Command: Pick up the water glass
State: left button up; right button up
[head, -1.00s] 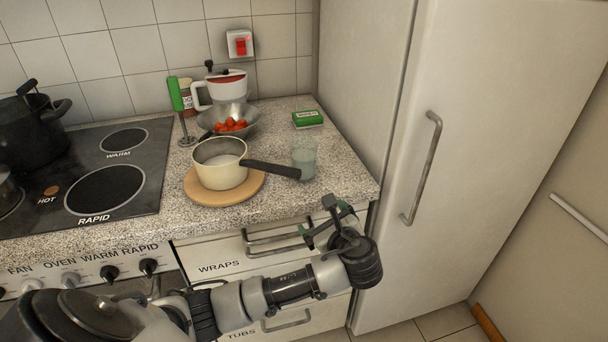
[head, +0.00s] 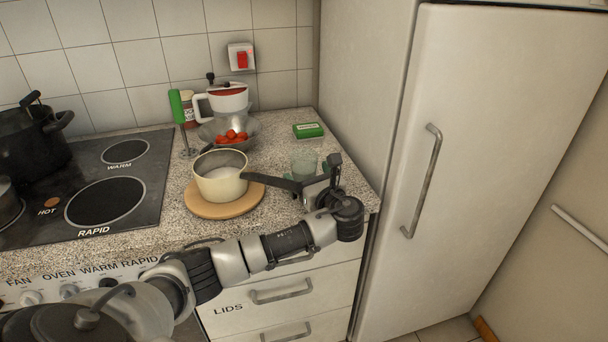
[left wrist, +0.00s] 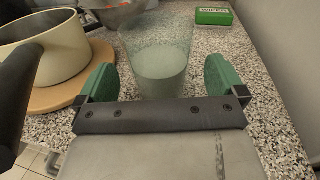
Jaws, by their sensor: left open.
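The water glass (head: 304,166) is clear and stands upright on the speckled counter, right of the cream saucepan (head: 221,183). My left gripper hides its lower part in the head view. In the left wrist view the glass (left wrist: 160,62) shows between and just beyond the two green fingertips. My left gripper (head: 318,184) is open and empty at the near side of the glass, with one finger to each side (left wrist: 157,82). I cannot tell whether the fingers reach around it. My right gripper is not in view.
The saucepan stands on a round wooden board (head: 210,208), its dark handle (head: 272,181) reaching right, close to my gripper. A green box (head: 308,130) lies behind the glass. A metal bowl of tomatoes (head: 232,136) is behind the pan. The fridge (head: 480,150) bounds the right.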

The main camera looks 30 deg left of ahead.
pick_arm(q)
jog(key=x, duration=0.2)
jog(key=shift+w+a, duration=0.15)
jog(key=shift+a, duration=0.15)
jog(key=c, duration=1.1)
jog(key=shift+c, duration=0.6)
jog(key=shift+r, duration=0.1)
